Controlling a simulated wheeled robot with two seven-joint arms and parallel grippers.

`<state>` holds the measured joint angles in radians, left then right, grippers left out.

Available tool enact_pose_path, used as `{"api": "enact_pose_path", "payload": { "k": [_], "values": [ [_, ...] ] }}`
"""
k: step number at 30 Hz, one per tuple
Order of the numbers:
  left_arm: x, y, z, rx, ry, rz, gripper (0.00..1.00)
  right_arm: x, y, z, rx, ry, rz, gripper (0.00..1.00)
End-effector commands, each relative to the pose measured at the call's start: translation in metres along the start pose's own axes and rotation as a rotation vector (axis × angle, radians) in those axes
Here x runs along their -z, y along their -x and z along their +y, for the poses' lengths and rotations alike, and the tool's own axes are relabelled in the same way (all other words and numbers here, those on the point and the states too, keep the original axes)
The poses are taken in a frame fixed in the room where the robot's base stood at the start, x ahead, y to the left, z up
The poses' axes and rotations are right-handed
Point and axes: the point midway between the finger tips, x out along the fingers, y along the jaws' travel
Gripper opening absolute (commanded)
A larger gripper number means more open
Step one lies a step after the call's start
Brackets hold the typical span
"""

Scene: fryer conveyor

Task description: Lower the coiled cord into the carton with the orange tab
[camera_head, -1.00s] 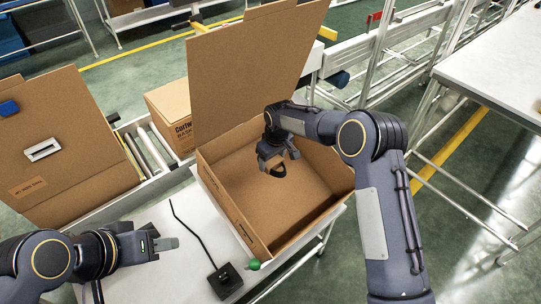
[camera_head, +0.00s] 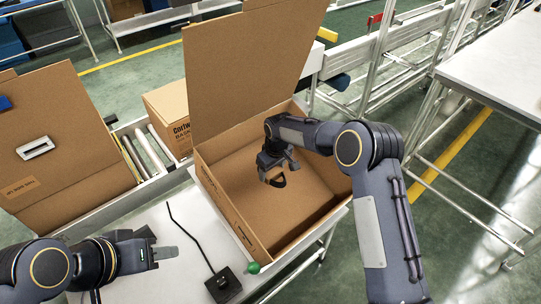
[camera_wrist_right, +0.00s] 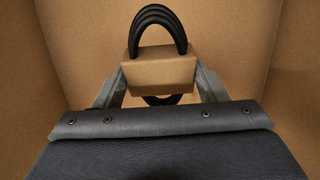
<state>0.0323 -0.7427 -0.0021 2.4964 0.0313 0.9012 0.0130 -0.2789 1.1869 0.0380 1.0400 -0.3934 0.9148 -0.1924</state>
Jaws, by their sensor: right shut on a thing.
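The coiled cord shows as black loops (camera_wrist_right: 158,20) bound by a tan cardboard band (camera_wrist_right: 162,70) in the right wrist view. My right gripper (camera_head: 273,173) is shut on the band, one finger on each side. It holds the cord inside the open carton (camera_head: 229,212), above or near its floor; contact with the floor cannot be told. The carton's tall lid flap (camera_head: 245,75) stands up at the back. I cannot make out an orange tab on it. My left gripper (camera_head: 166,253) is over the pale table at the lower left, its jaw opening unclear.
Another open carton (camera_head: 75,180) with a white handle slot stands at the left. A closed box (camera_head: 168,115) sits behind. A black device with a cable (camera_head: 223,284) and a green knob (camera_head: 253,267) are by the carton's front. Roller conveyor (camera_head: 150,150) runs behind the table.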

Motion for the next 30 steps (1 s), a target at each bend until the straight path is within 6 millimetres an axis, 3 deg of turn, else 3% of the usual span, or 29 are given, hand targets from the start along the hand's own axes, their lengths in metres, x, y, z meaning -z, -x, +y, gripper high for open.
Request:
{"api": "enact_pose_path", "payload": {
  "k": [13,30],
  "values": [
    [-0.007,-0.014,-0.006,0.000,0.000,0.000,0.38,-0.003,-0.022,0.000,0.000,0.000,0.002,0.36],
    [-0.007,-0.014,-0.007,0.000,0.000,0.000,0.38,-0.003,-0.023,0.000,-0.001,0.000,0.001,0.36]
  ]
}}
